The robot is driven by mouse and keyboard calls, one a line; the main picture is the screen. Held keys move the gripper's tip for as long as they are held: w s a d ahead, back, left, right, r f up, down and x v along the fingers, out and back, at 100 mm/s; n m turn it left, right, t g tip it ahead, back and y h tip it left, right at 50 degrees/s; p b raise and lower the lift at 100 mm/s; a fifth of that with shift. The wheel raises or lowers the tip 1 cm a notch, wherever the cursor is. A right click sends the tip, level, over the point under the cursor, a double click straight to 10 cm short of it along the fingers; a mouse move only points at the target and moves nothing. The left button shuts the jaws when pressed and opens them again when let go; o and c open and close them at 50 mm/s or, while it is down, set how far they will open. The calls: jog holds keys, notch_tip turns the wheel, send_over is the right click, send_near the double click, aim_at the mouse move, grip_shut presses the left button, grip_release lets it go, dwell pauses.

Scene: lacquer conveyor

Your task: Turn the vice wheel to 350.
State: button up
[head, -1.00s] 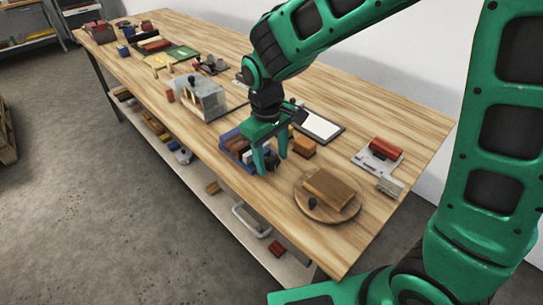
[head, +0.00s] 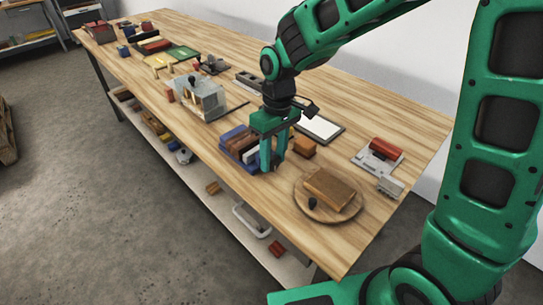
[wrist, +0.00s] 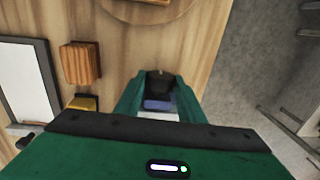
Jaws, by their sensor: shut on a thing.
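No vice wheel or number scale can be made out clearly. A grey fixture (head: 378,158) on a light plate, with a red block (head: 386,147) on it, stands at the right of the bench; I cannot tell if it is the vice. My gripper (head: 272,168) is low over the right end of a blue tray (head: 228,133) of blocks. In the wrist view its fingers (wrist: 159,95) are shut on a small dark thing (wrist: 158,83), mostly hidden between them. A bluish and a white surface show just below it.
A round board (head: 302,199) with a wooden block (head: 329,188) and dark knob (head: 312,203) lies near the front edge. An orange-brown block (head: 305,148) and a white panel (head: 320,124) are behind my gripper. A clear-sided box (head: 203,97) stands left. Bare bench lies around the right fixture.

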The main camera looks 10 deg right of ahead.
jog(key=g+y, duration=0.1)
jog(key=d+g+y, duration=0.1)
jog(key=y, duration=0.1)
jog(key=shift+w+f, duration=0.15)
jog(key=shift+w, duration=0.25)
jog(key=shift+w+d+f+g+y, duration=0.1)
jog(key=shift+g+y, duration=0.35)
jog(key=shift+y, duration=0.25)
jog(key=shift+d+f+g+y, duration=0.1)
jog(key=shift+g+y, duration=0.35)
jog(key=shift+y, duration=0.25)
jog(key=o, duration=1)
jog(key=shift+o, duration=0.2)
jog(key=shift+a, duration=0.1)
